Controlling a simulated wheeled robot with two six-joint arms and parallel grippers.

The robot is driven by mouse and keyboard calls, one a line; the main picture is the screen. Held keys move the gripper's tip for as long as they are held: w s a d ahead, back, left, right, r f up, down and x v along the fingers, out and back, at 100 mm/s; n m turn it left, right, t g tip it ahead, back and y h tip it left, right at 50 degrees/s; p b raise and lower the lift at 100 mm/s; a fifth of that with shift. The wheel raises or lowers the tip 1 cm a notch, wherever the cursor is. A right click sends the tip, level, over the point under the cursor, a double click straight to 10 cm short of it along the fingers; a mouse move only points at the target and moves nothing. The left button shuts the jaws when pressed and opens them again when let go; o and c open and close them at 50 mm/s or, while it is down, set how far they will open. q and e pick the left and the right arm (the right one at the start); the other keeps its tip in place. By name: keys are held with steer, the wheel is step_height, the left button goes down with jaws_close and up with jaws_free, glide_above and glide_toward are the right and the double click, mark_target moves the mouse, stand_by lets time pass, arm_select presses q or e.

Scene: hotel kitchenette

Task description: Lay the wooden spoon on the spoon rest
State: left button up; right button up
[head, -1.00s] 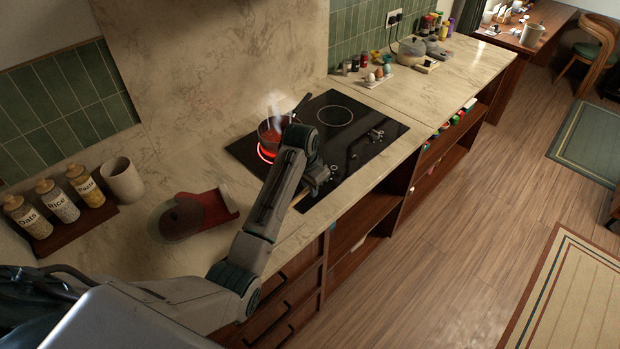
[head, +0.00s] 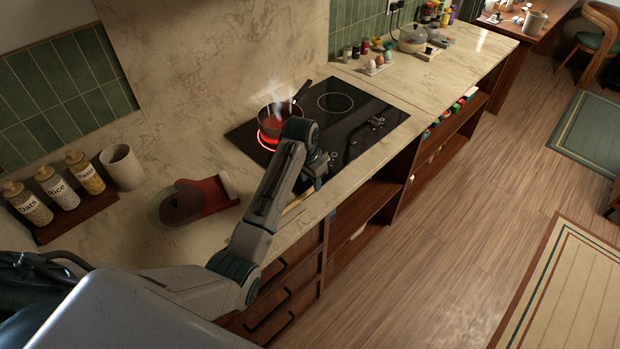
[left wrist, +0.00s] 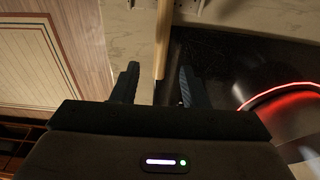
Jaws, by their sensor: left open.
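The wooden spoon shows as a pale handle (left wrist: 163,40) in the left wrist view, running between my left gripper's fingers; its bowl is not clearly visible. In the head view a short piece of the handle (head: 296,204) shows beside my arm, at the counter's front edge by the cooktop. My left gripper (left wrist: 158,76) is open around the handle, with gaps at both sides. In the head view the gripper (head: 318,170) is partly hidden by its own arm. I cannot make out the spoon rest. My right gripper is not in view.
A steaming saucepan (head: 275,122) stands on a glowing burner (head: 266,140) close to my left gripper. The counter beyond the cooktop (head: 425,88) has free room.

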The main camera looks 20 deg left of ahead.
arm_select(q)
steer(key=shift+r, duration=0.25)
step_height(320, 180, up, 10)
steer(key=s, duration=0.1)
steer(key=shift+s+a, duration=0.35)
steer(key=shift+w, duration=0.1)
